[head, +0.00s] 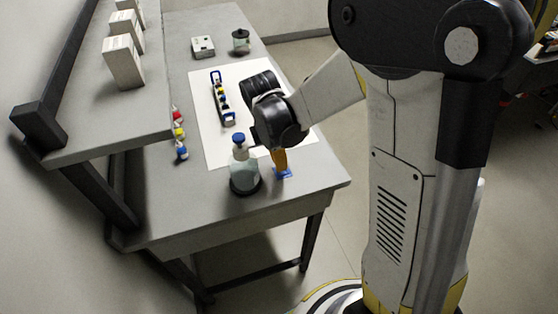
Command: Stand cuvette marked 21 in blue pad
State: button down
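The blue pad (284,174) lies on the bench near its front right corner, partly covered from above. My gripper (280,157) points down right over the pad. A narrow orange-amber piece shows at its lower end; I cannot tell whether this is a finger or a cuvette between the fingers. No number 21 can be read. A rack (222,98) with dark, blue and yellow items stands on the white sheet (208,132), left of my wrist. The cuvettes are too small to tell apart.
A wash bottle with a blue cap (245,178) stands close left of the pad. Small red, yellow and blue-capped bottles (180,133) line the left side. A dark-lidded jar (240,41) and a small white box (203,46) stand at the back. A raised shelf (100,120) overhangs the left.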

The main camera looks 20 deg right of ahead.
jog(key=shift+f+b, duration=0.3)
jog(key=shift+f, duration=0.1)
jog(key=shift+f, duration=0.1)
jog(key=c, duration=1.4)
grip_release()
jog(key=shift+s, duration=0.1)
jog(key=r, duration=0.4)
jog(key=a+r, duration=0.1)
jog(key=r, duration=0.3)
jog(key=a+r, duration=0.1)
jog(key=r, duration=0.3)
